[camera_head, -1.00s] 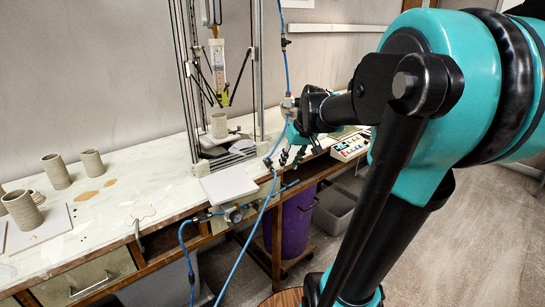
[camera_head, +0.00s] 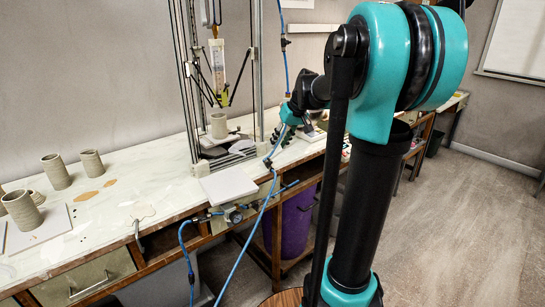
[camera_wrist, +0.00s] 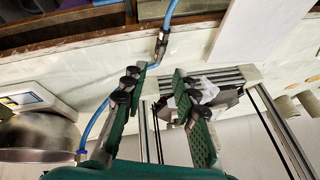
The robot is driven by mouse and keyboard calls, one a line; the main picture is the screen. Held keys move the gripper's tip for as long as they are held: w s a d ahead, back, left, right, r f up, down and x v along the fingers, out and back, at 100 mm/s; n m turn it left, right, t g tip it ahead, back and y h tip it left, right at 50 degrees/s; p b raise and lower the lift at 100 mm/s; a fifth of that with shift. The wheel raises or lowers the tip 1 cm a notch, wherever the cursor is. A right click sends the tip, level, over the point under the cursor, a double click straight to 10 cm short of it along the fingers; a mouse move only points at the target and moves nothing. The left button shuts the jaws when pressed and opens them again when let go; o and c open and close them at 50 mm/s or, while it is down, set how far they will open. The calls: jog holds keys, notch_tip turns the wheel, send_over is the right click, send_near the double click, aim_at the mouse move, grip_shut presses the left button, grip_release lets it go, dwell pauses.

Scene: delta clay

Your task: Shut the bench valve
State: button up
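A small dark and metallic valve fitting (camera_head: 267,161) sits in the blue hose at the bench's front edge. In the wrist view the fitting (camera_wrist: 161,44) is just beyond my fingertips, roughly in line with the gap between them. It is too small to tell how its handle is turned. In the head view my gripper (camera_head: 278,133) is above the bench, behind and slightly right of the fitting, partly hidden by the hose and my wrist.
The blue hose (camera_head: 246,238) loops in front of the bench to a gauge and regulator (camera_head: 235,215). A grey tile (camera_head: 228,185) lies nearby. A metal bowl (camera_wrist: 38,137) and scale (camera_wrist: 30,97) show in the wrist view.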

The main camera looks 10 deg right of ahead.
aim_at(270, 160)
jog(key=x, duration=0.8)
grip_shut()
